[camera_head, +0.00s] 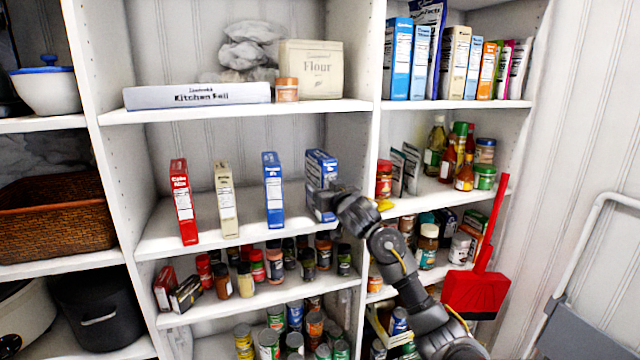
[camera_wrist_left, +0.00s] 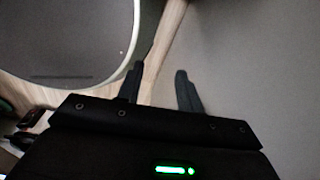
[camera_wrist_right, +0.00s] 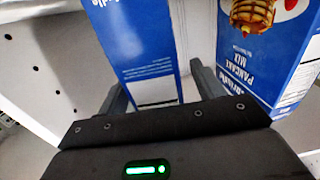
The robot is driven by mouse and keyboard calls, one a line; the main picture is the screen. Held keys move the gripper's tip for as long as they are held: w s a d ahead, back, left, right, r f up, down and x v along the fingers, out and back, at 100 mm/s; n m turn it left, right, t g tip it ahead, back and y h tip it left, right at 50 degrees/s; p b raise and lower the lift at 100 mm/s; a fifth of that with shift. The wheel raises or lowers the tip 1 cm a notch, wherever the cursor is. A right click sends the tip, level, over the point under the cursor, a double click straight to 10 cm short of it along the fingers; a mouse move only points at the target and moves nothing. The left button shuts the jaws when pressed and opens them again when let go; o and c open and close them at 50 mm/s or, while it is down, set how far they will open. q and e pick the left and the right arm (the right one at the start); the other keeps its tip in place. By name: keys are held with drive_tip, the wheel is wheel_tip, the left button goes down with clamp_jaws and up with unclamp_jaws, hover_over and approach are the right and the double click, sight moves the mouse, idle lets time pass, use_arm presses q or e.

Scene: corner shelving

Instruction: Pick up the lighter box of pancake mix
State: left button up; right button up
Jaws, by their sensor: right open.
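Two blue pancake mix boxes stand upright on the middle shelf. One blue box (camera_head: 272,190) stands apart to the left in the head view. The other blue box (camera_head: 321,163) is at the right end, partly hidden by my right gripper (camera_head: 325,204). In the right wrist view, which looks upside down, the right-end box (camera_wrist_right: 135,40) has its narrow edge between the open fingers of my right gripper (camera_wrist_right: 160,92). The other box (camera_wrist_right: 265,60), printed "Pancake Mix", stands beside the finger on the picture's right. My left gripper (camera_wrist_left: 158,80) is open and empty, away from the shelf.
A red cake mix box (camera_head: 183,202) and a beige box (camera_head: 226,200) stand further left on the shelf (camera_head: 160,243). A white upright panel (camera_wrist_right: 35,75) is close to the right gripper. Jars crowd the shelf below. A red dustpan (camera_head: 475,293) hangs at right.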

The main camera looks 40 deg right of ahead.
sight(325, 157)
drive_tip(key=shift+w+d, duration=0.1)
drive_tip(key=shift+w, duration=0.05)
drive_tip(key=c, duration=1)
wheel_tip(325, 157, up, 10)
drive_tip(key=shift+r, duration=0.1)
drive_tip(key=shift+c, duration=0.2)
